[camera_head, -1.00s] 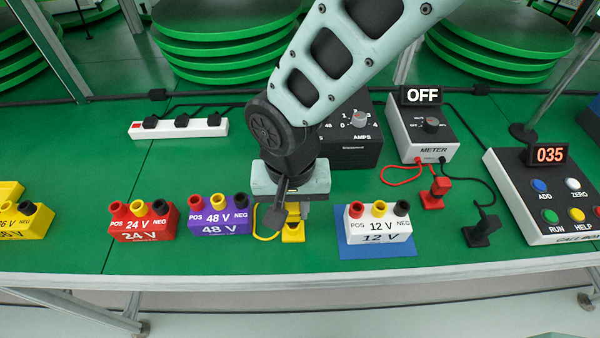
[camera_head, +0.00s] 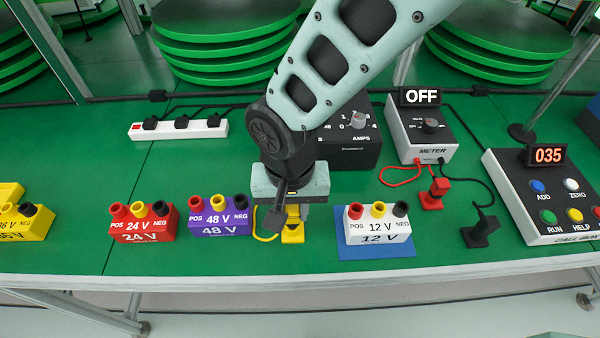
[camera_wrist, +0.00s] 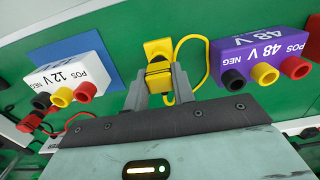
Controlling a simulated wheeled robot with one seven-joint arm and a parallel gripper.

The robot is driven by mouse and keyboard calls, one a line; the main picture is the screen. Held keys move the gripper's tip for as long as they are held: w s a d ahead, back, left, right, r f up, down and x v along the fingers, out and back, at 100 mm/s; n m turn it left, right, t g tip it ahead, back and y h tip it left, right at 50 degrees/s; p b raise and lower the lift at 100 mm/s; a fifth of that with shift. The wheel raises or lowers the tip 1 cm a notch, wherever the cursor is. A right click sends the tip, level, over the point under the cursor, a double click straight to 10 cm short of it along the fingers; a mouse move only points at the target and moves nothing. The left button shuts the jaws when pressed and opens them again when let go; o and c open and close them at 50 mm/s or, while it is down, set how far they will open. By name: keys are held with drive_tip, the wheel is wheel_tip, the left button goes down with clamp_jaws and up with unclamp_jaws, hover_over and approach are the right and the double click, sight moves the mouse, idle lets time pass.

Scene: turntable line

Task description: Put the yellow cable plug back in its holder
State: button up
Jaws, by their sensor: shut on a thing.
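The yellow cable plug (camera_wrist: 159,82) is between the two fingers of my gripper (camera_wrist: 162,88) in the wrist view, with its yellow cable (camera_wrist: 205,62) looping to one side. My gripper is shut on it and points down at the table in the head view (camera_head: 292,212). A yellow holder (camera_wrist: 158,47) shows just beyond the plug in the wrist view; its base also shows below my gripper in the head view (camera_head: 292,237). The plug is in line with the holder. I cannot tell whether it is seated in it, as the fingers hide the join.
The purple 48 V block (camera_head: 219,217) stands close left of my gripper, with the red 24 V block (camera_head: 142,224) beyond. The white 12 V block (camera_head: 377,224) stands right on a blue mat (camera_head: 345,251). Red (camera_head: 432,197) and black (camera_head: 481,236) plugs stand in holders further right.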

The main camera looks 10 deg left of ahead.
drive_tip(key=shift+f, duration=0.9)
idle(1.7)
drive_tip(key=o, duration=1)
drive_tip(key=shift+c, duration=0.2)
drive_tip(key=shift+r+p, duration=2.75)
drive_tip(key=shift+r, duration=1)
